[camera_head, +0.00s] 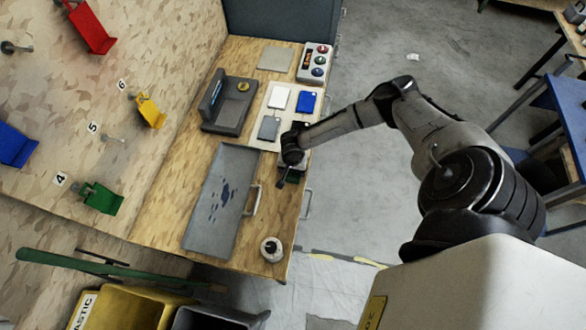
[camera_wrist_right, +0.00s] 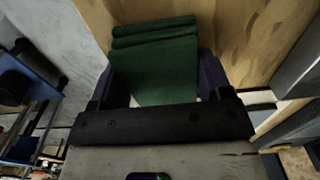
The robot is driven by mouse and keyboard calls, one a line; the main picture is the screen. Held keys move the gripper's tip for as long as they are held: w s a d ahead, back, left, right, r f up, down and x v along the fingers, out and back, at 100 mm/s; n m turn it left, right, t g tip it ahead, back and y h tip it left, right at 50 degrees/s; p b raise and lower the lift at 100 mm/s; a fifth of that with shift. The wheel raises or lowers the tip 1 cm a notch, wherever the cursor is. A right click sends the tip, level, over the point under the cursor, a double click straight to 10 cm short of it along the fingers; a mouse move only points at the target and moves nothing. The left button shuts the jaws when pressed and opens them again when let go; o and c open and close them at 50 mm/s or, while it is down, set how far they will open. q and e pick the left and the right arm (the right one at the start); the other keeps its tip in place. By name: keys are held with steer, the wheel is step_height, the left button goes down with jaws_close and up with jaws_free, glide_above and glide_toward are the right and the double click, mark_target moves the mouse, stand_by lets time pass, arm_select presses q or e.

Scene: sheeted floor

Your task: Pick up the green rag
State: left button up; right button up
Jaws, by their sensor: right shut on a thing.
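The green rag (camera_wrist_right: 158,62) shows in the right wrist view as a dark green folded cloth between the two fingers. My right gripper (camera_head: 283,183) is at the right edge of the wooden workbench (camera_head: 165,198), beside the grey tray, and is shut on the rag. In the head view the rag is mostly hidden by the gripper and wrist. I cannot tell whether the rag still touches the bench. My left gripper is not in view.
A grey tray (camera_head: 203,225) with blue stains and a handle lies left of my right gripper. White, blue and grey cloths or cards (camera_head: 306,102) lie behind it. A button box (camera_head: 315,62) stands at the back. A small round pot (camera_head: 271,249) is near the front.

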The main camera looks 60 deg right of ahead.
steer(key=shift+r, duration=0.1)
steer(key=shift+r, duration=0.6)
step_height(320, 180, up, 3)
steer(key=shift+f+p, duration=0.1)
steer(key=shift+p, duration=0.25)
steer(key=s+d+r+p, duration=0.1)
steer(key=s+r, duration=0.5)
steer(key=s, duration=0.5)
steer(key=shift+s+r, duration=0.3)
steer(key=shift+r, duration=0.1)
steer(key=shift+d, duration=0.1)
